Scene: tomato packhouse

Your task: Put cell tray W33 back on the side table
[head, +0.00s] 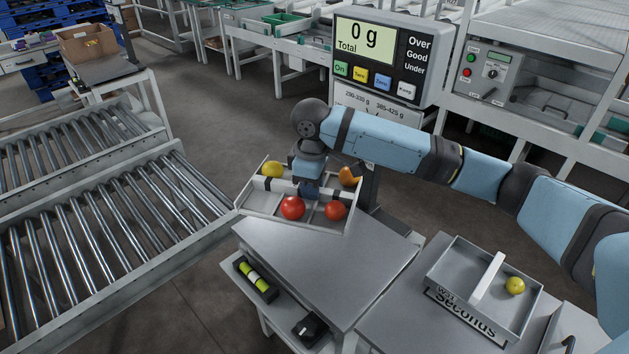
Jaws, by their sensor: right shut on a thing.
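A light grey cell tray (244,198) holds two red tomatoes (292,208), a yellow one (272,170) and an orange one (349,176) in separate cells. No label on it can be read. My right gripper (309,192) comes down over the tray's middle and is shut on its central handle, which it partly hides. The tray is tilted in the picture and appears to be held over the far edge of a grey-topped table (325,265). I cannot tell whether they touch. My left gripper is out of view.
The grey tabletop is bare. At the right, another tray, labelled Seconds (440,274), holds a yellow tomato (515,285) on a second surface (400,325). Roller conveyors (110,235) lie left. A scale display (381,60) reading 0 g stands behind my arm.

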